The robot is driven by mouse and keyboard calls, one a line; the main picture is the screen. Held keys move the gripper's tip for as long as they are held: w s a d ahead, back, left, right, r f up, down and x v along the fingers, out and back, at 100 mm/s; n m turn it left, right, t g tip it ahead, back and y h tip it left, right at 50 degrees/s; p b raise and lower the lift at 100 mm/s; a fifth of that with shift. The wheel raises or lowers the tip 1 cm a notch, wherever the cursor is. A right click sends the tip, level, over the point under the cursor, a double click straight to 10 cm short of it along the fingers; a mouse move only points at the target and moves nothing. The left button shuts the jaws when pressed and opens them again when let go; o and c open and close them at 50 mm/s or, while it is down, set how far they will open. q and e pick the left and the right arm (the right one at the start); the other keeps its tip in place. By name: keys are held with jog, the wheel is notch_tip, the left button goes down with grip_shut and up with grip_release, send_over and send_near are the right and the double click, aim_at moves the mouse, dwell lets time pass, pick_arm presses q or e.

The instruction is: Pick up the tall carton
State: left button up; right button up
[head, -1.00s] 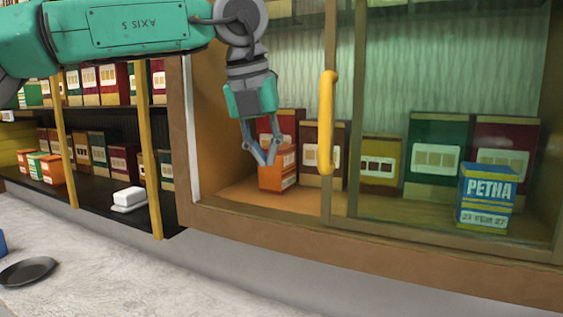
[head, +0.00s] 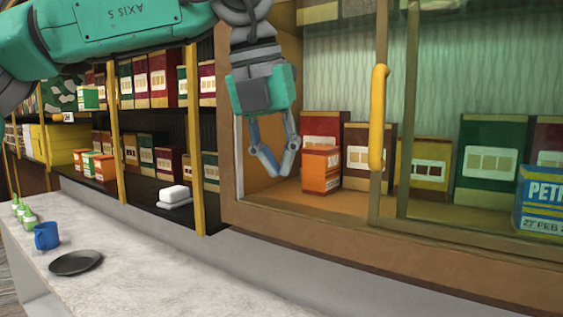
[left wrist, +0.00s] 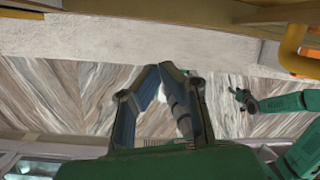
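My left gripper (head: 281,174) is at the open left part of the glass-fronted cabinet, just left of a small orange carton (head: 320,171). Its fingertips come together, with nothing seen between them; the left wrist view shows the same fingers (left wrist: 162,66). Behind the orange carton stands a taller red carton (head: 325,127), partly covered by it. A dark brown carton (head: 367,155) stands to the right, partly behind the post. A tall green carton (head: 490,160) stands behind the glass. My right gripper (left wrist: 239,97) shows small in the left wrist view; its opening is unclear.
A yellow handle (head: 378,118) is on the cabinet's upright frame, right of the opening. A blue PETHA box (head: 541,203) is at the right edge. On the counter (head: 150,262) are a blue mug (head: 47,236) and a dark plate (head: 76,262). Shelves of cartons stand left.

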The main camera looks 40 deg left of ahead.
pick_arm(q)
jog(key=o, duration=1.6)
jog(key=shift+a, duration=0.2)
jog(key=shift+r, duration=0.1)
